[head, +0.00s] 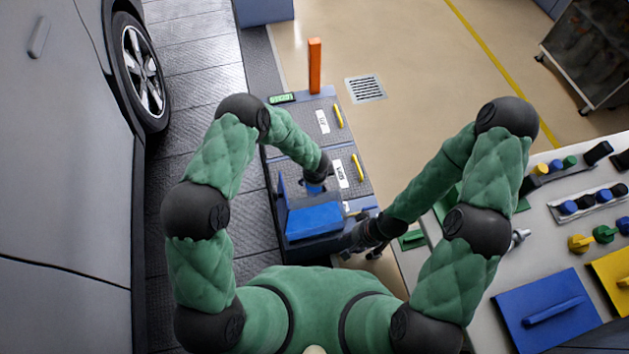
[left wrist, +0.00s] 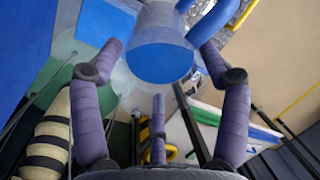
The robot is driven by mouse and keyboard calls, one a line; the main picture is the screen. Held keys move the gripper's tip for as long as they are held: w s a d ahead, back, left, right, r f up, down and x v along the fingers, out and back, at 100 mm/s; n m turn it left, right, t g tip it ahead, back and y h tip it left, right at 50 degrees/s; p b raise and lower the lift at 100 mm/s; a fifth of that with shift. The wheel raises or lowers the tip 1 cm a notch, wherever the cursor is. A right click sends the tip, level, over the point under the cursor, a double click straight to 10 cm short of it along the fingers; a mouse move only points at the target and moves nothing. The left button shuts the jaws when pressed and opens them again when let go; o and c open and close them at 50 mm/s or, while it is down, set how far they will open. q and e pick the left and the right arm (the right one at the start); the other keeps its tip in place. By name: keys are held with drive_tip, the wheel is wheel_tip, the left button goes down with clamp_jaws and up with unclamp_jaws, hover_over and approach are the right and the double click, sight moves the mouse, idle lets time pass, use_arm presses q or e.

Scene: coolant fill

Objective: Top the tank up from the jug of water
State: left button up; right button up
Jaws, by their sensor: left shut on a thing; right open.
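My left gripper (head: 317,178) is over the blue open-topped box. In the left wrist view its purple fingers (left wrist: 155,80) are shut around a clear jug (left wrist: 155,25) with a blue round face (left wrist: 160,64) and a blue handle (left wrist: 212,22). In the head view only a small blue part shows below the gripper, so the jug's tilt and any pouring cannot be told. My right gripper (head: 368,238) is open and appears empty, low beside the box's right side. I cannot make out the tank for certain in either view.
The blue box (head: 314,220) stands on a dark bench with labelled bays and yellow handles (head: 357,167). An orange post (head: 315,65) rises at its far end. A car (head: 70,150) stands at left. A pale table (head: 480,265) with coloured knobs and a blue lid (head: 545,312) is at right.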

use_arm(q)
drive_tip(key=shift+s+t+b, duration=0.1)
drive_tip(key=shift+t+b, duration=1.1)
drive_tip(key=shift+b, duration=3.65)
idle(3.2)
